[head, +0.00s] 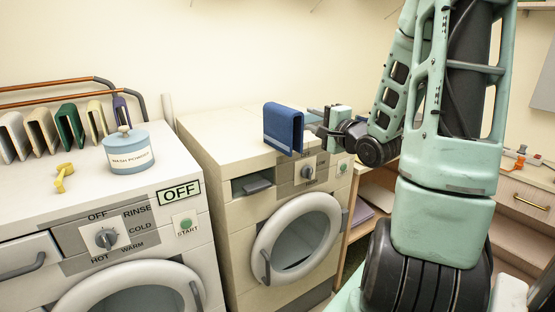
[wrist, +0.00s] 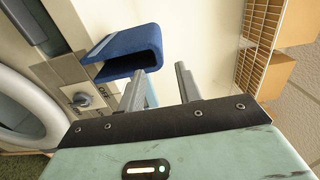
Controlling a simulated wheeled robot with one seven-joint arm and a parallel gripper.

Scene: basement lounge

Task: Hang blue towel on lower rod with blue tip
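The folded blue towel (head: 283,128) is at the front top edge of the right-hand washing machine; I cannot tell whether it rests there. It also shows in the wrist view (wrist: 130,48), left of my fingers. My gripper (head: 317,122) is just right of the towel in the head view. In the wrist view my gripper (wrist: 160,80) has its two fingers apart, with no towel visible between them. The left fingertip overlaps the towel's edge; contact is unclear. Two orange rods with dark ends are at the left wall. The lower rod (head: 45,98) is partly hidden by folded towels; a blue-purple piece (head: 121,108) is near its right end.
A blue washing powder tub (head: 129,148) and a yellow object (head: 64,177) stand on the left washing machine (head: 85,200). Several white, green and cream folded towels (head: 70,128) line its back. The right washing machine's top (head: 215,135) is largely clear. A wooden drawer unit (head: 525,195) is at right.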

